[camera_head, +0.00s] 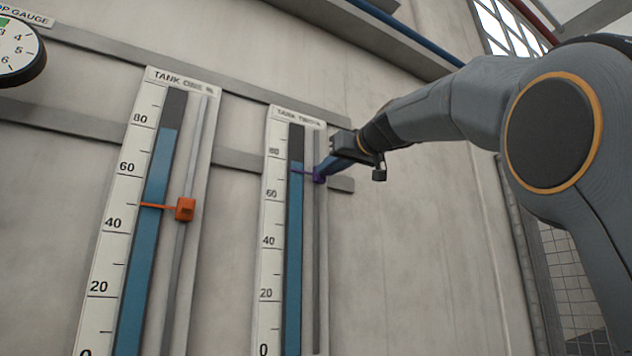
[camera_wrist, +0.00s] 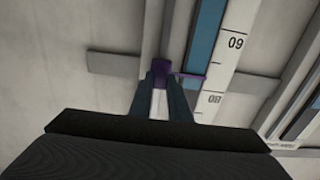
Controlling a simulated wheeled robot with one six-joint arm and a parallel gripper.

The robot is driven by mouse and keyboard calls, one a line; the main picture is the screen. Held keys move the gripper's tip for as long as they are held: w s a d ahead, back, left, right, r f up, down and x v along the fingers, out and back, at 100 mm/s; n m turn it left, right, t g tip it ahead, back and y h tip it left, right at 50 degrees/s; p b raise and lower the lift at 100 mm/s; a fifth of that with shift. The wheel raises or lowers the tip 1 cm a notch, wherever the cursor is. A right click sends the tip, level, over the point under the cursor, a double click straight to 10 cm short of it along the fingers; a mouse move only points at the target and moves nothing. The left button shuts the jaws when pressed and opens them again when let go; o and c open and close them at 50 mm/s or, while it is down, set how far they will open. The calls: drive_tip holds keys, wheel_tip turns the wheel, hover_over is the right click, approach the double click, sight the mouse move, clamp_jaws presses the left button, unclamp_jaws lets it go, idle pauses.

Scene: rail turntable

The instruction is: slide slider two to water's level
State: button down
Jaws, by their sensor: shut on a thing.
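The tank two gauge (camera_head: 275,205) is a tall panel with a numbered scale, a blue water column (camera_head: 294,250) and a slot at its right. The column's top is dark; the blue begins a little above the pointer. Slider two (camera_head: 319,178) is purple, with a thin pointer reaching left across the column, between 60 and 80. In the wrist view the slider (camera_wrist: 159,76) sits between my fingertips. My gripper (camera_head: 325,170) is shut on it, coming from the right. The fingers partly hide the slider.
A round dial gauge (camera_head: 18,50) is at the upper left. Horizontal grey rails run along the wall behind. The wall right of gauge two is bare below my arm.

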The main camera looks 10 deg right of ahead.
drive_tip(key=shift+d+r+p, duration=0.1)
drive_tip(key=shift+r+p, duration=0.6)
drive_tip(key=shift+r, duration=0.8)
drive_tip(key=c, duration=1.6)
unclamp_jaws()
drive_tip(key=shift+c, duration=0.2)
drive_tip(key=shift+s, duration=0.15)
drive_tip(key=b+v, duration=0.4)
drive_tip(key=v, duration=0.3)
drive_tip(key=shift+s, duration=0.25)
drive_tip(key=shift+d, duration=0.1)
